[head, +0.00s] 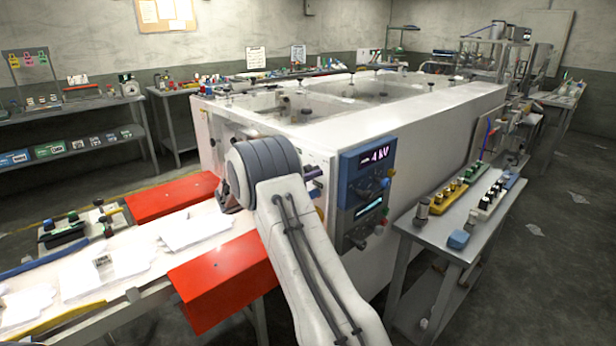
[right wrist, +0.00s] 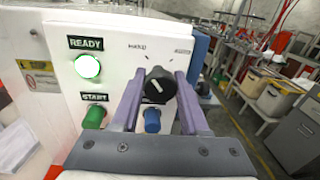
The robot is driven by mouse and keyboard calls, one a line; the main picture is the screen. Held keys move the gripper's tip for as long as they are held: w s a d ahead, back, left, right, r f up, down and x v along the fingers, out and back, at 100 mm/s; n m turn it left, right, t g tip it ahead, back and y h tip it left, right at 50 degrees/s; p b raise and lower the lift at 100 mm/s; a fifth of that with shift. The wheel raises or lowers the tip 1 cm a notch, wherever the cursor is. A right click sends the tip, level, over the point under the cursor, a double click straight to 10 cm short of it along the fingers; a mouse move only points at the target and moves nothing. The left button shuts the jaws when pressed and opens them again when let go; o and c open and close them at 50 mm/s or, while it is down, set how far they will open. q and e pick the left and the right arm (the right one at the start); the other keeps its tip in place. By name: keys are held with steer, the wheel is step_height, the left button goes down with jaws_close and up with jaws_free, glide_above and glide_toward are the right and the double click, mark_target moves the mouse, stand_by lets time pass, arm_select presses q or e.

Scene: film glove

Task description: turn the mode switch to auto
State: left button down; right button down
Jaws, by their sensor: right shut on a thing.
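The mode switch, a black knob (right wrist: 158,86) with a white mark, is on the white front panel (right wrist: 110,35) in the right wrist view. Small labels sit above it on either side; they are too blurred to read surely. The white mark looks slanted; its exact setting is hard to tell. My right gripper (right wrist: 160,76) has one purple finger on each side of the knob and is shut on it. In the head view the right gripper (head: 316,182) is at the machine's front corner, and the knob is hidden there. My left gripper is not in view.
A lit green READY lamp (right wrist: 87,66), a green START button (right wrist: 94,117) and a blue button (right wrist: 152,120) are close to the knob. A blue display panel (head: 365,195) is just right of the gripper. Red boxes (head: 225,268) flank the conveyor.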

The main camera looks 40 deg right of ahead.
steer(key=m+b, duration=0.4)
steer(key=b, duration=0.2)
steer(key=m+b, duration=0.4)
steer(key=b, duration=0.2)
steer(key=m+b, duration=0.5)
steer(key=shift+f+t+y+b, duration=0.3)
steer(key=shift+t+y+b, duration=0.1)
steer(key=shift+r+m+t+b, duration=0.2)
steer(key=shift+m+t+b, duration=0.1)
steer(key=shift+m+b, duration=1.2)
steer(key=shift+c, duration=2.1)
jaws_free()
steer(key=shift+r, duration=0.1)
steer(key=a, duration=1)
steer(key=shift+s+a+r, duration=0.25)
steer(key=shift+s+r, duration=0.15)
